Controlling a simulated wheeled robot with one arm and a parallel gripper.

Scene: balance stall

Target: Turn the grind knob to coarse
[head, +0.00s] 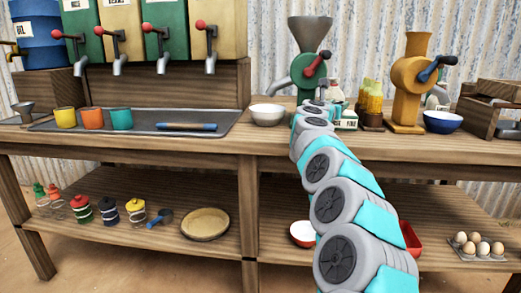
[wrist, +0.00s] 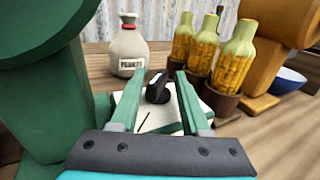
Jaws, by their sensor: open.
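The grind knob (wrist: 158,88) is small and black and stands on a pale panel (wrist: 160,120) with dark lines. In the wrist view it sits between the two green fingers of my open gripper (wrist: 160,75), with a gap on both sides. I cannot tell its exact setting. The green grinder (head: 304,82) with a grey hopper stands at the back of the counter in the head view. Its green body (wrist: 35,95) fills the left of the wrist view. The pale panel also shows in the head view (head: 349,121), beside my arm's end; the knob is hidden there.
A peanut sack (wrist: 128,48) stands behind the panel. An orange mill (head: 408,85) and a blue bowl (head: 443,122) are farther right. A white bowl (head: 267,115) is left of the grinder.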

